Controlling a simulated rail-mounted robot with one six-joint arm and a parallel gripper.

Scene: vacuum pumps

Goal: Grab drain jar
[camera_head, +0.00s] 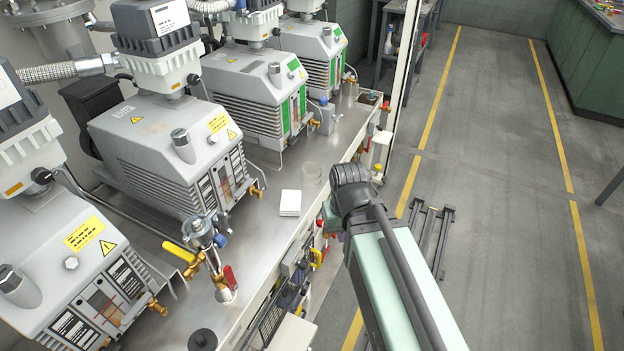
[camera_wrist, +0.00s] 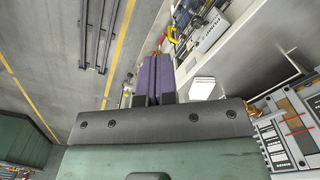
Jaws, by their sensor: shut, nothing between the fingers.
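My gripper (camera_wrist: 160,62) shows in the wrist view as two purple fingers close together, shut and empty. In the head view my arm reaches up beside the bench's front edge, right of the jar, and its wrist hides the fingers. The gripper is apart from the jar.
A small white block (camera_head: 290,203) lies on the bench left of and nearer than the jar; it also shows in the wrist view (camera_wrist: 203,88). Several grey vacuum pumps (camera_head: 170,150) line the bench. The floor aisle (camera_head: 490,190) is open.

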